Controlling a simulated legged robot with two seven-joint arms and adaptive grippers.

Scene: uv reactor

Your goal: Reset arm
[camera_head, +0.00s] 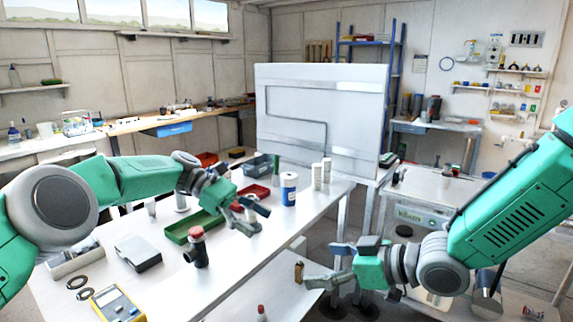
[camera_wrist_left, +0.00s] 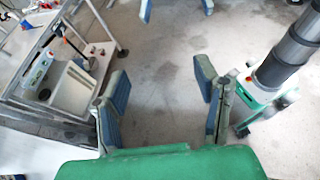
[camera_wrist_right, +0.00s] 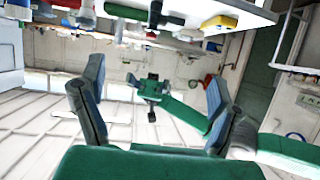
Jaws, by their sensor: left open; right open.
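My left gripper (camera_head: 257,218) is open and empty above the white table (camera_head: 235,285), near its right side. Its two spread fingers also show in the left wrist view (camera_wrist_left: 160,92), with only grey floor between them. My right gripper (camera_head: 322,265) is open and empty at the right of the table, pointing left, near a small brass-coloured cylinder (camera_head: 299,272). Its spread fingers show in the right wrist view (camera_wrist_right: 155,88), with my green left arm in the background between them. Neither gripper is seen touching an object.
A large pale panel (camera_head: 285,90) rises behind. Bare floor shows below the left gripper.

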